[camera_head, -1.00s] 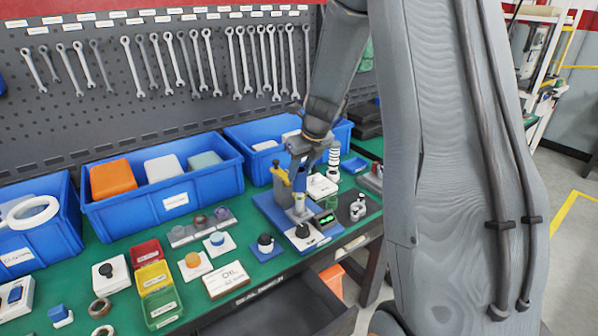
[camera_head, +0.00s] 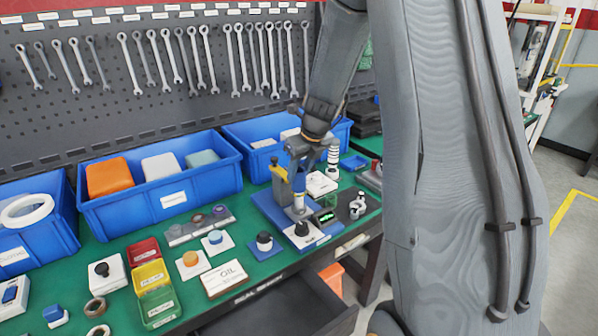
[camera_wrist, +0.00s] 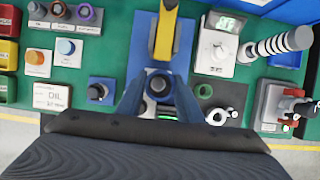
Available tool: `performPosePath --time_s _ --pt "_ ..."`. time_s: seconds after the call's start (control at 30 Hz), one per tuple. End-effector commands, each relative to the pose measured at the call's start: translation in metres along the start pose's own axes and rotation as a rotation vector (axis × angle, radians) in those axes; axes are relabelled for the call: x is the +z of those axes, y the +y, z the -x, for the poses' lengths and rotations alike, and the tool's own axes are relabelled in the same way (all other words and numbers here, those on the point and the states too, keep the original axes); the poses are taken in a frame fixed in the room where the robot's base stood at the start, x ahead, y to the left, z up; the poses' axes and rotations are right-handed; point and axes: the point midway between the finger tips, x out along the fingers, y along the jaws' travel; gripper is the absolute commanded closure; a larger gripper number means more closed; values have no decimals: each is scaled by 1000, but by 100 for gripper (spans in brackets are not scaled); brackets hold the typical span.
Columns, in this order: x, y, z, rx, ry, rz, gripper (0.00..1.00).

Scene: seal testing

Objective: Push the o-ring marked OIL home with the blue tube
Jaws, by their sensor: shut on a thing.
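My gripper (camera_head: 298,180) is shut on the blue tube (camera_head: 299,186), which it holds upright over the blue-based fixture (camera_head: 268,208). A white card marked OIL (camera_head: 228,277) lies left of the fixture, and also shows in the wrist view (camera_wrist: 52,96). I cannot make out the o-ring.
A yellow-and-grey upright (camera_head: 279,178) stands close behind my gripper. Blue bins (camera_head: 160,205) line the back.

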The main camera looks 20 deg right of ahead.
Motion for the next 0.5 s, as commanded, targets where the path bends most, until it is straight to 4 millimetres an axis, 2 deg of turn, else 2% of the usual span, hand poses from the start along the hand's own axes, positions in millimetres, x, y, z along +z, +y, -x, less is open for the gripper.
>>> performPosePath --time_s 0.5 --pt "-4 0 -9 1 0 -1 89"
